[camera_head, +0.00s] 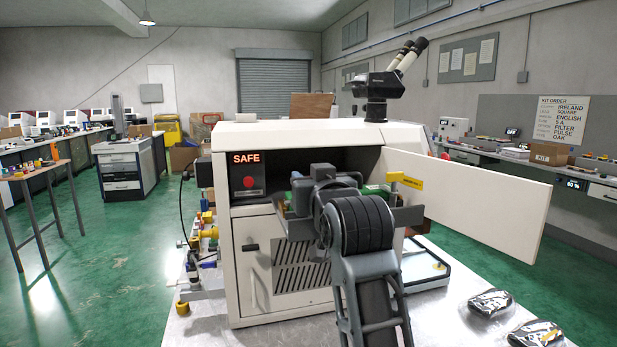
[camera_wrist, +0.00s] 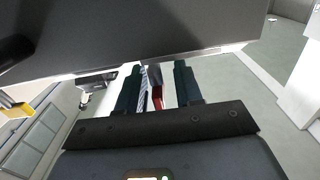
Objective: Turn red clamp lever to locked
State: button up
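The red clamp lever (camera_wrist: 157,97) shows in the wrist view as a narrow red piece between the two dark green fingers of my gripper (camera_wrist: 158,88). The fingers stand apart, with a pale gap between the red piece and the right finger. A striped strip (camera_wrist: 144,88) lies close to the left finger. A large dark grey body (camera_wrist: 150,35) covers the view beyond the fingertips and hides part of the lever. In the head view my arm covers the lever and my fingertips, in front of the open cream machine (camera_head: 240,290). The lever's angle cannot be told.
The machine's panel reads SAFE (camera_head: 246,158) above a red button (camera_head: 249,182). Its cream door (camera_head: 490,200) swings out to the right. A microscope (camera_head: 385,85) is on top. Two dark packets (camera_head: 491,302) lie at lower right.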

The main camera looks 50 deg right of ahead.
jog(key=shift+w+d, duration=0.2)
grip_shut()
